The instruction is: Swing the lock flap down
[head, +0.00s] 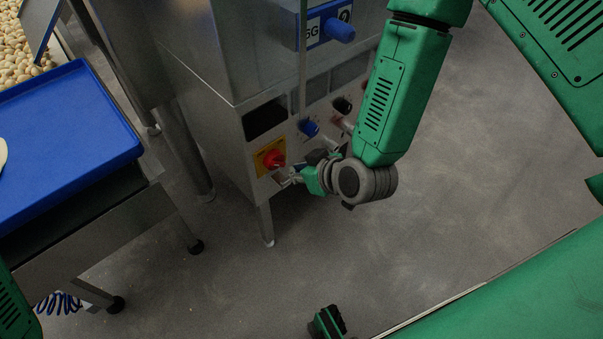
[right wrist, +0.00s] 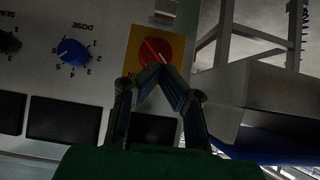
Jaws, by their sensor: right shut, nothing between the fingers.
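The red rotary switch (head: 274,159) sits on a yellow plate (head: 262,164) on the front of the steel machine. In the right wrist view the red switch (right wrist: 154,50) shows just past my fingertips. A small pale metal piece (right wrist: 163,14) at the plate's edge there may be the lock flap; I cannot tell its position. My right gripper (head: 291,181) is shut and empty, its tips close to the lower part of the switch plate. In the right wrist view the closed fingers (right wrist: 161,70) overlap the switch; contact cannot be told.
A blue dial (right wrist: 72,52) marked DOSE and a black knob (head: 342,105) share the panel. A blue handle (head: 340,30) juts out above. A blue tray (head: 70,130) on a steel conveyor stands at left. The floor (head: 480,180) at right is clear.

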